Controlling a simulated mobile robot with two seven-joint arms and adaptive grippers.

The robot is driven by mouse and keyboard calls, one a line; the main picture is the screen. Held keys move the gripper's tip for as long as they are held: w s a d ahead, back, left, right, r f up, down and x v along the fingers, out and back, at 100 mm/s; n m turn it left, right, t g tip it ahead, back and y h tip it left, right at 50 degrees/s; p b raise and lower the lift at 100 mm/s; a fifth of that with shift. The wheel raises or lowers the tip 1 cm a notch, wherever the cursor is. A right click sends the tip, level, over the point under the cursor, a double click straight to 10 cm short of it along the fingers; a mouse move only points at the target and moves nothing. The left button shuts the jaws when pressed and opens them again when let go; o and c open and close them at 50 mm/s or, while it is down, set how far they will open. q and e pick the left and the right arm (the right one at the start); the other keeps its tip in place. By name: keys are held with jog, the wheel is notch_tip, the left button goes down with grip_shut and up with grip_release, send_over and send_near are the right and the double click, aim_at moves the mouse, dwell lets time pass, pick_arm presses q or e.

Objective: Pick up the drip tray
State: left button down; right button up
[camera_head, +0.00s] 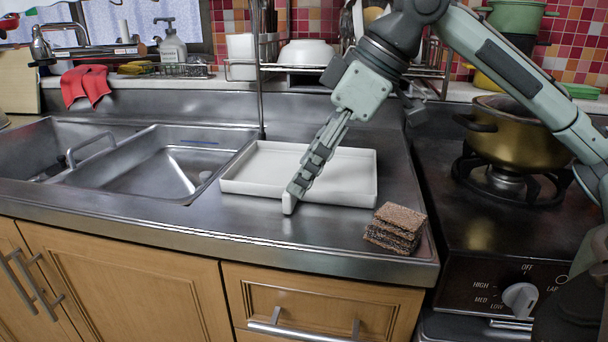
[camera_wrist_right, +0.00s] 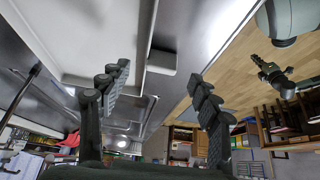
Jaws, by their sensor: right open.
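The drip tray (camera_head: 345,170) is a shallow white rectangular tray lying flat on the steel counter, right of the sink. It also shows at the upper left of the right wrist view (camera_wrist_right: 88,35). A small pale tab (camera_wrist_right: 162,62) sticks out from its front wall. My right gripper (camera_head: 292,195) points down at the tray's front wall, its arm hiding part of the tray. In the wrist view its fingers (camera_wrist_right: 160,82) are spread apart, with the tray wall and tab beyond and between them; contact is unclear. My left gripper (camera_wrist_right: 272,75) appears small there, over the floor.
A stack of brown wafer-like pieces (camera_head: 396,229) sits close to the tray's front right corner. The sink (camera_head: 150,165) lies left, and a stove with a brass pot (camera_head: 515,140) right. A rail post (camera_head: 260,75) rises behind the tray.

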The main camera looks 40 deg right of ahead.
aim_at(296, 208)
jog(key=x, duration=0.4)
jog(key=shift+s+f, duration=0.1)
jog(key=shift+f, duration=0.05)
pick_arm(q)
jog(key=shift+v, duration=1.05)
jog(key=shift+a, duration=0.1)
pick_arm(e)
jog(key=shift+c, duration=0.5)
grip_shut()
